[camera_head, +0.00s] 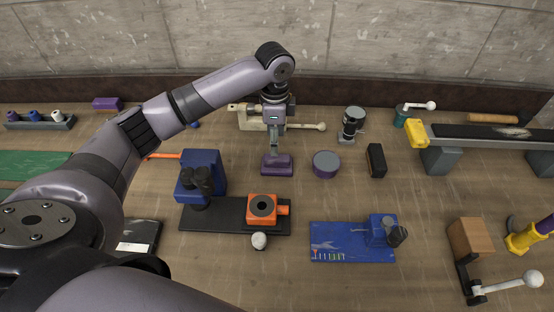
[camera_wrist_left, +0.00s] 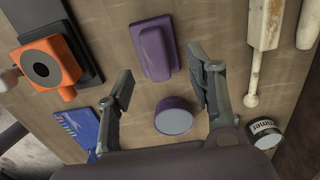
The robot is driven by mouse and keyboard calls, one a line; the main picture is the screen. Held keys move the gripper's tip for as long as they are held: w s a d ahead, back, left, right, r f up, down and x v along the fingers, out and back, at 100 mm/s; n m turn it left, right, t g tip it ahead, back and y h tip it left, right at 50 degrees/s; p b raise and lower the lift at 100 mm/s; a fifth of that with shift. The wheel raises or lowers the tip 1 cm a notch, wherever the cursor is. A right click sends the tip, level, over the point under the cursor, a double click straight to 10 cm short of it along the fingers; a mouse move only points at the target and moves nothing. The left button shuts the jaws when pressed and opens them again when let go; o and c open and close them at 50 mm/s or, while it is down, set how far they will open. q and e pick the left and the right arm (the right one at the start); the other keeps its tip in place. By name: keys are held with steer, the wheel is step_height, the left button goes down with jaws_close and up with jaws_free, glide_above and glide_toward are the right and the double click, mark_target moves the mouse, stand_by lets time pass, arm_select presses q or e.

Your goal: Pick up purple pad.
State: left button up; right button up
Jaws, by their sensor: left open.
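The purple pad (camera_head: 277,168), a purple block with a raised ridge, lies on the wooden bench near the middle of the head view. It also shows in the left wrist view (camera_wrist_left: 155,50), at the top centre. My left gripper (camera_head: 275,143) points down over the pad. In the left wrist view its two fingers (camera_wrist_left: 160,65) are spread wide, with the pad beyond and between their tips. Nothing is held. In the head view the gripper covers the pad's rear part. My right gripper is out of view.
A purple round tin (camera_head: 326,165) with a grey top stands right of the pad. A dark board (camera_head: 228,217) with an orange fixture (camera_head: 263,208) lies in front. A black brush-like block (camera_head: 376,160) stands farther right.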

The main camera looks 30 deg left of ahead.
mark_target(277, 158)
arm_select(q)
step_height(277, 158, down, 2)
steer(key=shift+f, duration=0.25)
steer(key=shift+d+f+p, duration=0.1)
steer(key=shift+f+p, duration=0.15)
steer(key=shift+p, duration=0.1)
steer(key=f, duration=0.1)
steer(key=f+p, duration=0.1)
steer(key=f, duration=0.1)
steer(key=shift+s+d+f, duration=0.25)
steer(key=shift+d+f, duration=0.05)
steer(key=shift+f, duration=0.55)
jaws_close()
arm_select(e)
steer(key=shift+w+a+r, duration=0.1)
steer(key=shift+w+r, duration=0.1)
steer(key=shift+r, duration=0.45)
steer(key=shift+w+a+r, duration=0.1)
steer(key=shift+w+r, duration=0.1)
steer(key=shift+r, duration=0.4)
